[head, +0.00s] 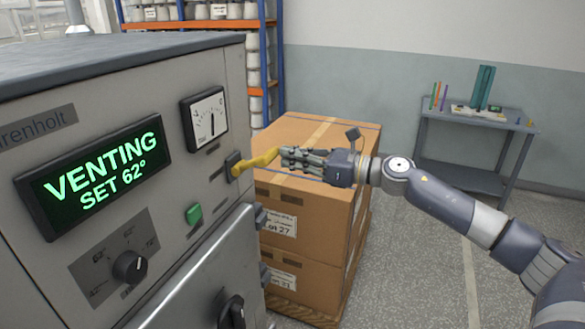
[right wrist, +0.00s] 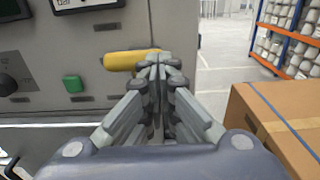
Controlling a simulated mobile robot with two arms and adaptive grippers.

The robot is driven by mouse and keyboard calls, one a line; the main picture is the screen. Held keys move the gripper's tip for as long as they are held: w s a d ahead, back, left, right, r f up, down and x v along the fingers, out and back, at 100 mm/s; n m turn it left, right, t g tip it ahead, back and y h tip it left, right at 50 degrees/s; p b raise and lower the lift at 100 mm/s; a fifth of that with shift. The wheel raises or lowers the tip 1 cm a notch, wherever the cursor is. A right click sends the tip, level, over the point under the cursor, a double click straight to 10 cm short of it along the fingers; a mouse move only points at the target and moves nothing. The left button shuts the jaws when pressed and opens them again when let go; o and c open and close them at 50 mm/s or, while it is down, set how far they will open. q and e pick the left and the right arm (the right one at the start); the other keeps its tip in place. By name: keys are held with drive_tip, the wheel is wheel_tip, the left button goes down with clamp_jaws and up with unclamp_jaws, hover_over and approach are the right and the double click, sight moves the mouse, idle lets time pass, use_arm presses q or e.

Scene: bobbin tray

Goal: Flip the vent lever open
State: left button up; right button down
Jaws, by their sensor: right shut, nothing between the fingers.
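The yellow vent lever (head: 256,161) sits on a dark mount on the machine's front panel, below the dial gauge. In the head view it sticks out from the panel toward the right, angled slightly up. The display (head: 98,175) reads "VENTING SET 62°". My right gripper (head: 284,156) is shut and empty, its fingertips at the lever's outer end. In the right wrist view the lever (right wrist: 125,60) lies sideways just beyond the closed fingertips (right wrist: 156,62); I cannot tell whether they touch. My left gripper is not in view.
A green button (head: 194,214), a black knob (head: 130,267) and a dial gauge (head: 206,117) are on the panel. Stacked cardboard boxes (head: 325,215) stand close behind my right gripper. A grey side table (head: 465,122) stands farther back, with open floor before it.

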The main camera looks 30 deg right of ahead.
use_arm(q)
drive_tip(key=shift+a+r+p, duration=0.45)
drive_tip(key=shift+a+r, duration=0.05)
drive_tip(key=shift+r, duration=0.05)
use_arm(e)
drive_tip(key=shift+w+a+r, duration=0.2)
drive_tip(key=shift+a+r, duration=0.05)
drive_tip(key=shift+r, duration=0.35)
drive_tip(key=shift+w+a+r, duration=0.2)
drive_tip(key=shift+r, duration=0.35)
